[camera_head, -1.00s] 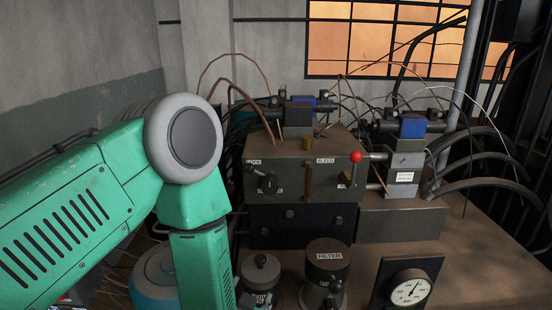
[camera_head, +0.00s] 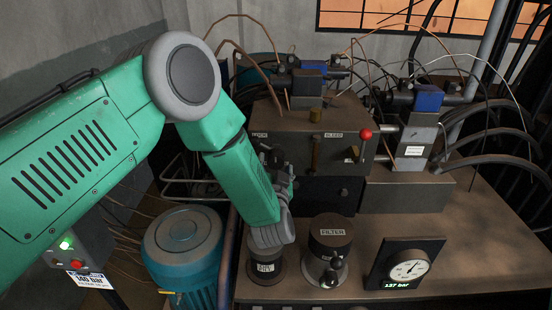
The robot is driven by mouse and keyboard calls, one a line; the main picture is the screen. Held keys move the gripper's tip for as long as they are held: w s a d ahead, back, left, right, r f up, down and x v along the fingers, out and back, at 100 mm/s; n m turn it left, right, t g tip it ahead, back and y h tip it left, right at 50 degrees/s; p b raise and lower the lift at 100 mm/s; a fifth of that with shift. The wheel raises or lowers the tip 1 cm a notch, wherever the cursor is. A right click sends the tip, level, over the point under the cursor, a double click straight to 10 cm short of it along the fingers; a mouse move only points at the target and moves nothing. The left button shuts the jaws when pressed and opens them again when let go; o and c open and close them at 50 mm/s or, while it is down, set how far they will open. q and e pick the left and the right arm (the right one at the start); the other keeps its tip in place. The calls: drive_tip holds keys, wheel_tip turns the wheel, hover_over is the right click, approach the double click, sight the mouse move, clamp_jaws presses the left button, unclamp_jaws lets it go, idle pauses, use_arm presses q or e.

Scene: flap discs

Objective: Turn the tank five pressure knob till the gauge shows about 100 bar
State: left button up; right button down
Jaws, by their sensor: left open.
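The round gauge (camera_head: 409,270) on a black plate at the right front shows a white dial, with green digits below that read 127 bar. A dark knob (camera_head: 267,156) is on the front of the grey valve block (camera_head: 308,118), partly hidden by my left arm. I cannot read a tank five label on it. My left gripper (camera_head: 283,178) is open just below and beside this knob; its fingers are small and partly hidden, and I cannot tell whether they touch it. My right gripper is not in view.
A red-tipped lever (camera_head: 366,135) sticks out at the block's right. A black cylinder marked FILTER (camera_head: 329,240) and a smaller capped cylinder (camera_head: 265,273) stand in front. A blue motor (camera_head: 183,250) is at lower left. Hoses crowd the right; the bench (camera_head: 470,230) is bare near the gauge.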

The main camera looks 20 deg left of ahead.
use_arm(q)
drive_tip(key=shift+x, duration=0.9)
drive_tip(key=shift+w, duration=0.25)
drive_tip(key=shift+d, duration=0.1)
drive_tip(key=c, duration=1.1)
drive_tip(key=shift+c, duration=0.3)
